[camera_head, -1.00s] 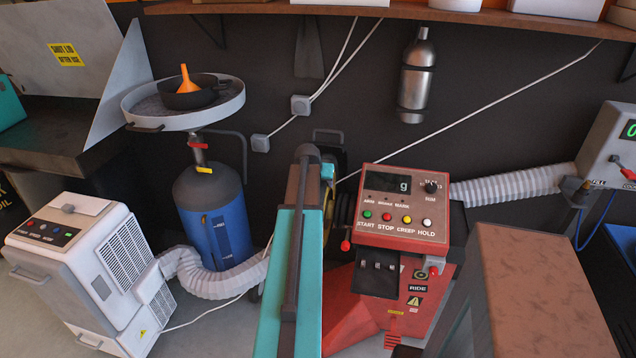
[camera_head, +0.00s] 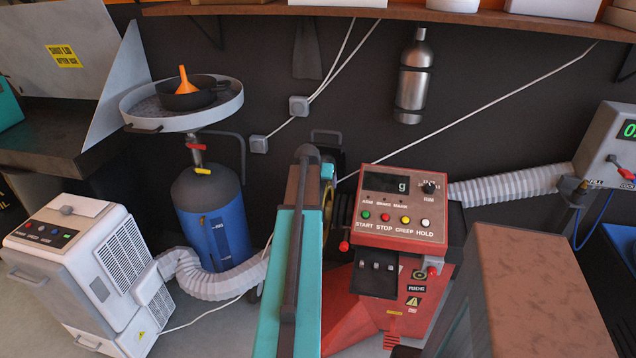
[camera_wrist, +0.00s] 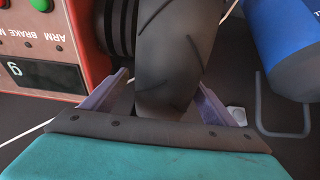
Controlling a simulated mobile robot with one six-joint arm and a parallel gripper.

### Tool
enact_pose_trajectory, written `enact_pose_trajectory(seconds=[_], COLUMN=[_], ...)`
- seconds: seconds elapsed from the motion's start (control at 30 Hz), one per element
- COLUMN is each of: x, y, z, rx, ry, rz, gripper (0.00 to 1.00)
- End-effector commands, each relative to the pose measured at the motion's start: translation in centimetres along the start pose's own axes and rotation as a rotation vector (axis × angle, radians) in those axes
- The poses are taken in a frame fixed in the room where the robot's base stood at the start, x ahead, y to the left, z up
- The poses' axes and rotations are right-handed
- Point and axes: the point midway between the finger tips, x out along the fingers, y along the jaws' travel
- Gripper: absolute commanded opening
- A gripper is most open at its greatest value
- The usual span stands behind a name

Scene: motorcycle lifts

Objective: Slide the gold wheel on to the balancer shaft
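The gold wheel is held in my gripper (camera_wrist: 165,85). Its dark tyre (camera_wrist: 170,60) fills the space between the two purple fingers in the wrist view. In the head view only a thin gold strip of the wheel (camera_head: 328,200) shows past my arm. The red balancer (camera_head: 403,212) stands just right of the wheel, and its panel also shows upside down in the wrist view (camera_wrist: 50,55). Dark round flanges (camera_wrist: 118,28) on the balancer's side lie close beside the tyre. The shaft tip and the wheel's hub hole are hidden, so I cannot tell whether the wheel is around the shaft.
A blue drainer (camera_head: 215,220) with a round tray (camera_head: 150,115) stands left, beyond a white hose (camera_head: 215,280). A white unit (camera_head: 85,275) is at lower left. A brown-topped cabinet (camera_head: 540,285) stands at lower right. A shelf (camera_head: 400,18) runs along the wall above.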

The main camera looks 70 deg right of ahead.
Motion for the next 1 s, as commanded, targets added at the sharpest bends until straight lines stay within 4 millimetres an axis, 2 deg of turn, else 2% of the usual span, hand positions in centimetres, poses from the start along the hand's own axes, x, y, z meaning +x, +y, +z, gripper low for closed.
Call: enact_pose_trajectory(seconds=[0.03,0.37,1.0], x=[0.4,-0.8,-8.7], y=[0.0,-0.1,0.0], z=[0.7,0.4,0.2], rx=[0.0,0.0,0.0], ry=[-0.016,-0.008,-0.001], rz=[0.001,-0.001,-0.001], gripper=[0.8,0.8,0.8])
